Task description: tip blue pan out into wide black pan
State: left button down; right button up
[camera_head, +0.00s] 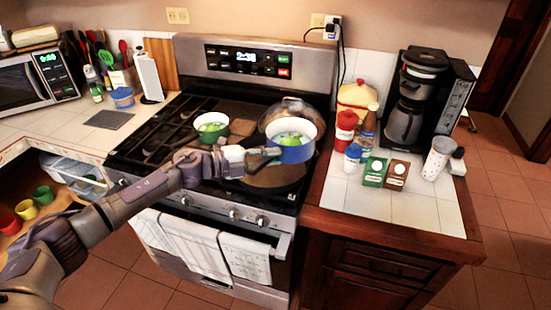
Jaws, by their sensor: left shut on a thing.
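The blue pan (293,153) has a white inside and holds something green (288,138). It is upright and appears to be held above the right front of the stove. My left gripper (262,156) reaches in from the left and is shut on the blue pan at its left side, where the handle is mostly hidden. The wide black pan (275,179) lies on the stove below the blue pan, which covers part of it. My right gripper is not in view.
A green pot (211,127) with green contents stands on the stove to the left. A domed lid (285,108) is behind the blue pan. Bottles, small packets and a coffee maker (412,105) crowd the right counter.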

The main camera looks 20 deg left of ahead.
pick_arm(q)
jog(key=b, duration=0.3)
jog(key=shift+a+f+n+t+h, duration=0.2)
jog(key=shift+f+n+t+h, duration=0.1)
jog(key=shift+f+n+h, duration=0.1)
jog(key=n+h+b, duration=0.1)
jog(key=b, duration=0.1)
jog(key=shift+d+r+t+b, duration=0.1)
jog(key=shift+t+b, duration=0.2)
jog(key=shift+b, duration=0.05)
jog(key=shift+r+p, duration=0.35)
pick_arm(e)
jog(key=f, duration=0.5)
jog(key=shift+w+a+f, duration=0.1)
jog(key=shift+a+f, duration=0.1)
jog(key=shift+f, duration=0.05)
pick_arm(q)
jog(key=shift+n, duration=0.4)
